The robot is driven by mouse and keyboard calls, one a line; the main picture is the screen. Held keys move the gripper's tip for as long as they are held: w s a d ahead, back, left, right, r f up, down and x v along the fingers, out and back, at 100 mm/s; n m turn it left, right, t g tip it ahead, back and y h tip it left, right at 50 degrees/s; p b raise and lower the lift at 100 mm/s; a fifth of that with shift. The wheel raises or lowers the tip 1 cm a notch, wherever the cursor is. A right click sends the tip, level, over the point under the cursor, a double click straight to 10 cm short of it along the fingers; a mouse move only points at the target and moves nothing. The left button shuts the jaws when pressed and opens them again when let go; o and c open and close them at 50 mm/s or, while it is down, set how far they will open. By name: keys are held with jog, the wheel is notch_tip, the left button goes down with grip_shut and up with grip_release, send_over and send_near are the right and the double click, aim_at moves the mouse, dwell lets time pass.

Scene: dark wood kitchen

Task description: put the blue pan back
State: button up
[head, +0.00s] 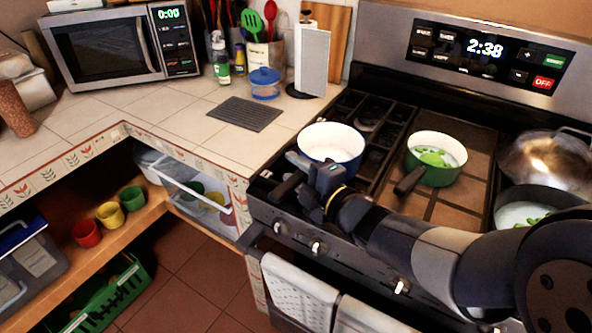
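The blue pan (332,155) is a round pot with a white inside and a dark blue outer wall. It stands upright at the left front of the stove in the head view, and looks empty. My gripper (294,174) is at its near left side, low against the front edge of the stove. A dark piece by the fingers may be the pan's handle or a finger; I cannot tell which. The gripper overlaps the pan's near wall in the picture, and whether it grips anything is unclear.
A green pan (436,172) with green food stands to the right, its handle pointing toward the front left. A steel lid (548,160) and a dark pan (505,216) are at the far right. A dark mat (244,114) lies on the tiled counter, with a blue-lidded jar (265,83) behind it.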

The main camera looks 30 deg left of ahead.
jog(key=shift+r+p, duration=0.5)
jog(key=shift+p, duration=0.05)
jog(key=v, duration=1.2)
